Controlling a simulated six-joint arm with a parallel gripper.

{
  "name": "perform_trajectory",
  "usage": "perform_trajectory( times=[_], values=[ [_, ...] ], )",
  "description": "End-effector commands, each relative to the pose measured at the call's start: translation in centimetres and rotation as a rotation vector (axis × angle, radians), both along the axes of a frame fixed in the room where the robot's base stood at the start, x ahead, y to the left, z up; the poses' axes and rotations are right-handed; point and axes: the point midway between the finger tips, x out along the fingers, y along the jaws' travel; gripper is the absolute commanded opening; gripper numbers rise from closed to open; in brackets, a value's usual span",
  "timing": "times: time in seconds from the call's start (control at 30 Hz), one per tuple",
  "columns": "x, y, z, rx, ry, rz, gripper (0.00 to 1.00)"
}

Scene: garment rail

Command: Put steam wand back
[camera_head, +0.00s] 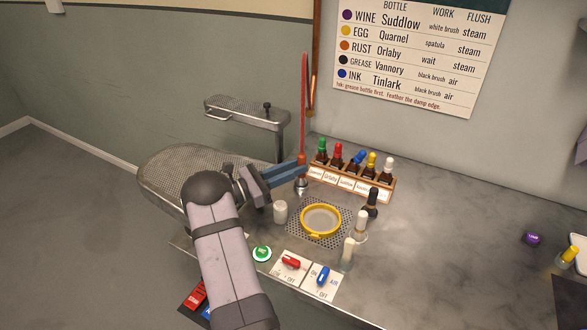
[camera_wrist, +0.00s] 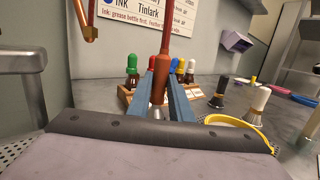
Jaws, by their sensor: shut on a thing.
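The steam wand (camera_head: 301,160) has a red-brown body, a metal nozzle at its lower end and a red hose (camera_head: 305,95) running up from it. My gripper (camera_head: 301,171) is shut on the wand's body and holds it near upright above the worktop, behind the yellow ring. In the wrist view the wand (camera_wrist: 163,72) stands between the blue fingers of my gripper (camera_wrist: 160,92). A copper-coloured hook (camera_head: 312,93) is on the upright at the wall, just right of the hose. The hook (camera_wrist: 90,30) shows at upper left in the wrist view.
A wooden rack (camera_head: 350,183) of colour-capped bottles stands right behind the wand. A yellow ring (camera_head: 321,221) lies on a perforated plate, with a white cylinder (camera_head: 280,212) and brushes (camera_head: 370,204) around it. Red (camera_head: 291,262) and blue (camera_head: 323,276) levers are in front. A perforated metal board (camera_head: 165,165) is at left.

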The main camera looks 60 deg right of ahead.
Motion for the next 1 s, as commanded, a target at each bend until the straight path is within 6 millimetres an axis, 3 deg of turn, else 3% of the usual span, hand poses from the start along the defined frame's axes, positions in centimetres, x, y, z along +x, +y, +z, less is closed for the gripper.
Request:
perform_trajectory(
  times=[0.27,0.3,0.37,0.57,0.63,1.0],
  values=[
    [0.01,-0.01,0.08,-0.001,0.0,0.0,0.0],
    [0.01,-0.01,0.08,-0.001,0.0,0.0,0.28],
    [0.01,-0.01,0.07,-0.001,0.0,0.0,0.41],
    [0.01,-0.01,0.05,-0.001,-0.001,0.0,0.41],
    [0.0,0.0,-0.02,0.001,-0.001,0.0,0.53],
    [0.0,0.0,0.0,0.0,0.0,0.0,0.53]
  ],
)
